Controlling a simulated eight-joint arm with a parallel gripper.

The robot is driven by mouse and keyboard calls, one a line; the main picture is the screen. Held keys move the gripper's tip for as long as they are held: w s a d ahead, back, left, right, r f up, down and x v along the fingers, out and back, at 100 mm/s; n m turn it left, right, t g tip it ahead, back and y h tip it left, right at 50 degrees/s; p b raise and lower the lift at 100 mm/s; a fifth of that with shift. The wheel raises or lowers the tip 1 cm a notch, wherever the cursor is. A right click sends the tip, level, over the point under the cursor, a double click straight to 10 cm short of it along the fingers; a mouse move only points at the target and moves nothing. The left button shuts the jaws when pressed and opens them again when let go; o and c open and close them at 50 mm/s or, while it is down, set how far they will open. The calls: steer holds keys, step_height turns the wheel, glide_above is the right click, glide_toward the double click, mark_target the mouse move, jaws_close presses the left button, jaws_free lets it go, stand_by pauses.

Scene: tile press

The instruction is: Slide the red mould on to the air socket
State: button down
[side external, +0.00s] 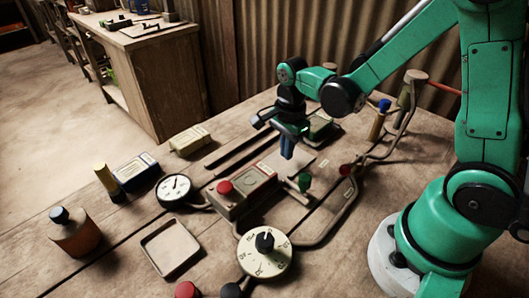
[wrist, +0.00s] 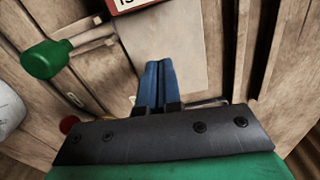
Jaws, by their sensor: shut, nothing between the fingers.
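The red mould (side external: 262,180) is a red box with a pale labelled top, near the middle of the bench. Its edge shows at the top of the wrist view (wrist: 130,5). My gripper (side external: 287,155) points down just behind and right of the mould, over a pale flat plate (side external: 298,165). Its blue fingers are together and empty in the wrist view (wrist: 158,66), apart from the mould. A dark-red round end (side external: 346,170) on a bent pipe is right of the mould and may be the air socket; I cannot tell for sure.
A green-handled lever (side external: 304,182) stands close to the mould's right. A red button (side external: 225,187) is on the box section at its left. A green box (side external: 322,127) is behind my gripper.

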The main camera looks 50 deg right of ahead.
mark_target(248, 180)
step_height(248, 180, up, 8)
steer(key=shift+r, duration=0.15)
stand_by(0.4)
steer(key=c, duration=1.1)
jaws_free()
steer(key=shift+a, duration=0.15)
steer(key=o, duration=1.1)
steer(key=a+f+y, duration=0.2)
steer(key=a, duration=0.1)
steer(key=a+f+y, duration=0.1)
steer(key=a, duration=0.1)
steer(key=shift+w+f+n, duration=0.15)
steer(key=shift+w+n, duration=0.15)
steer(key=shift+w, duration=0.05)
steer(key=shift+c, duration=0.2)
steer(key=shift+o, duration=0.2)
steer(key=shift+a+f+y, duration=0.25)
steer(key=shift+a+y, duration=0.15)
steer(key=shift+a, duration=0.3)
steer(key=shift+a+f+y, duration=0.2)
steer(key=shift+a+y, duration=0.2)
steer(key=shift+a, duration=0.25)
steer(key=shift+x, duration=2.8)
steer(key=shift+d, duration=0.1)
steer(key=shift+c, duration=0.2)
